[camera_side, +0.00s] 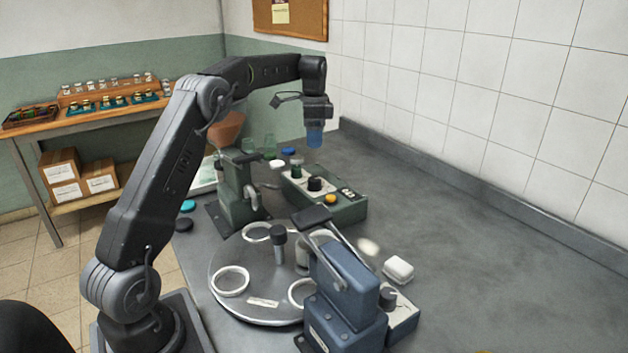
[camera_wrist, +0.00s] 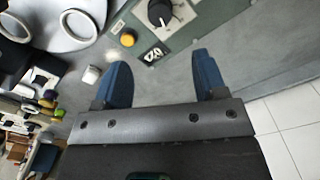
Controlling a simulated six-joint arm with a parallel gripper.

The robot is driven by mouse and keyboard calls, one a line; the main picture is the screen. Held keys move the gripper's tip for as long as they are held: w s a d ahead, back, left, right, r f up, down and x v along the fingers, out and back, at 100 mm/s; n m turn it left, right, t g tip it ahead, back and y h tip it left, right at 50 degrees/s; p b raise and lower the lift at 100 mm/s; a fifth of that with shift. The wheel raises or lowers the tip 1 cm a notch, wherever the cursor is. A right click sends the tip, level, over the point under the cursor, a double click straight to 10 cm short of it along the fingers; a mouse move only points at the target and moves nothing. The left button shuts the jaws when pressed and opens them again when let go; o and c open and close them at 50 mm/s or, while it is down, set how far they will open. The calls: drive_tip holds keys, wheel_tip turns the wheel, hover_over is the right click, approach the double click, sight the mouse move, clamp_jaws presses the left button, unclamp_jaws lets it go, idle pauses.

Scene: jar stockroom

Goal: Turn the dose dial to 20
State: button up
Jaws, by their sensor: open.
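A black dial (camera_side: 315,184) with a pale plate around it sits on top of the green control box (camera_side: 350,212). In the wrist view the dial (camera_wrist: 160,12) shows a white pointer mark, at the top edge and partly cut off. A small black display (camera_wrist: 153,54) with white digits lies beside it; I cannot read them surely. A yellow button (camera_wrist: 127,39) is also on the box. My gripper (camera_side: 315,138) has blue fingers and hangs above the box, apart from the dial. In the wrist view my gripper (camera_wrist: 162,60) is open and empty.
A blue press (camera_side: 347,285) with another black knob (camera_side: 387,297) stands in front. A round turntable (camera_side: 225,262) with white rings lies left of it. A green device (camera_side: 236,190) stands left of the box. A white block (camera_side: 398,269) lies on the counter, which is clear at right.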

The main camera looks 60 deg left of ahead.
sight(314, 179)
wheel_tip(314, 179, down, 14)
drive_tip(key=shift+r, duration=0.25)
idle(0.3)
drive_tip(key=c, duration=0.9)
